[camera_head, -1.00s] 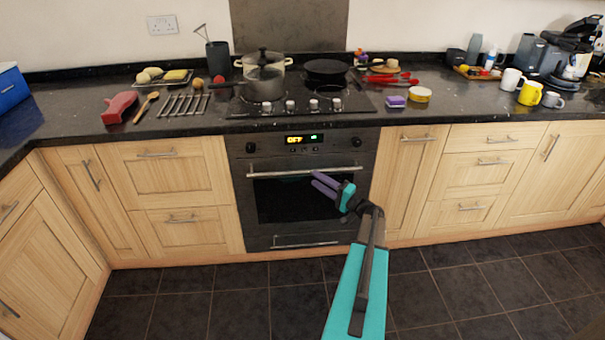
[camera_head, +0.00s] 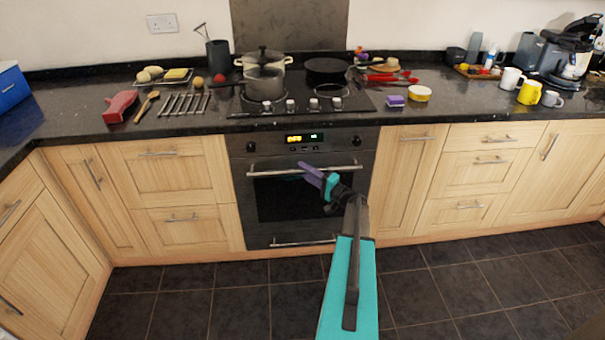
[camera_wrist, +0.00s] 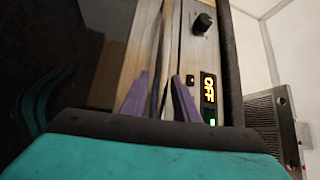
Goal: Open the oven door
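The black oven (camera_head: 303,195) stands under the counter, and its door (camera_head: 280,200) looks shut. A silver bar handle (camera_head: 265,173) runs across the top of the door. My gripper (camera_head: 307,172), with purple fingers, is in front of the handle near its middle. In the wrist view the gripper (camera_wrist: 160,80) is open, its two fingers apart. The handle (camera_wrist: 171,45) runs upright in that view, in line with the gap between them. I cannot tell whether the fingers touch it. The oven display (camera_wrist: 208,88) reads OFF.
Above the oven are a hob (camera_head: 300,101) with a pot (camera_head: 263,84) and a dark pan (camera_head: 326,68). Wooden cabinets (camera_head: 180,175) flank the oven on both sides. The tiled floor (camera_head: 200,300) in front is clear.

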